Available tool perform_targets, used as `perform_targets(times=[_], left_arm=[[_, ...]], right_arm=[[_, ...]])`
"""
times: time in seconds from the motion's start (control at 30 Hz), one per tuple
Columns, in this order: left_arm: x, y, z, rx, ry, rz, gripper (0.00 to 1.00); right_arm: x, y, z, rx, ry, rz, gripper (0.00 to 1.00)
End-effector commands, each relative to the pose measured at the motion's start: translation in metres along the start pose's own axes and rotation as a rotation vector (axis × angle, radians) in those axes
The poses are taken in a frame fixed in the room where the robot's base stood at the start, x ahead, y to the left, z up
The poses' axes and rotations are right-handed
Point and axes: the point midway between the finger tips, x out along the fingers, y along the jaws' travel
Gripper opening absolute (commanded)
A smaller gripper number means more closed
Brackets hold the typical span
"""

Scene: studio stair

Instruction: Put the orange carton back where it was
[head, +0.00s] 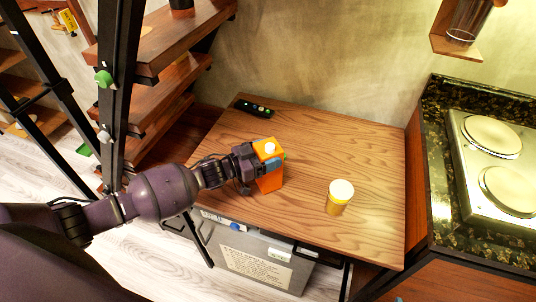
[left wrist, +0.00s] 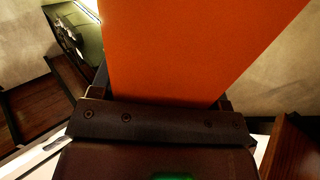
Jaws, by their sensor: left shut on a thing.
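The orange carton (head: 269,179) has a white cap and is upright at the left part of the wooden table (head: 316,141). My left gripper (head: 262,164) is shut on the carton from its left side. In the left wrist view the carton (left wrist: 195,45) fills the space between the fingers and hides most of what lies beyond. I cannot tell whether the carton's base touches the table or is slightly above it. My right gripper does not show in either view.
A jar with a white lid (head: 339,197) stands on the table right of the carton. A black remote (head: 254,108) lies at the back left. Wooden stair treads (head: 163,90) rise at left; a stove (head: 494,165) is at right. The table's middle is clear.

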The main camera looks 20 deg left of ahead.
Motion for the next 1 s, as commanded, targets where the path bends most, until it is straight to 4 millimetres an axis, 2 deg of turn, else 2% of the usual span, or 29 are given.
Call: perform_targets(times=[0.43, 0.47, 0.5, 0.6, 1.0], left_arm=[[0.0, 0.0, 0.004, 0.001, 0.002, 0.0, 0.03], [0.0, 0.0, 0.004, 0.001, 0.0, 0.0, 0.72], [0.0, 0.0, 0.004, 0.001, 0.0, 0.0, 0.78], [0.0, 0.0, 0.004, 0.001, 0.0, 0.0, 0.94], [-0.003, -0.001, 0.0, 0.001, -0.001, -0.001, 0.95]], right_arm=[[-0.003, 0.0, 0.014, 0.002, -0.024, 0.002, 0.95], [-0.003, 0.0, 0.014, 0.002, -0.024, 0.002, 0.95], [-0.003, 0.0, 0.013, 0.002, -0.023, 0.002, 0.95], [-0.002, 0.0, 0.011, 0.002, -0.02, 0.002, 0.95], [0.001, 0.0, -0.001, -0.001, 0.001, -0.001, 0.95]])
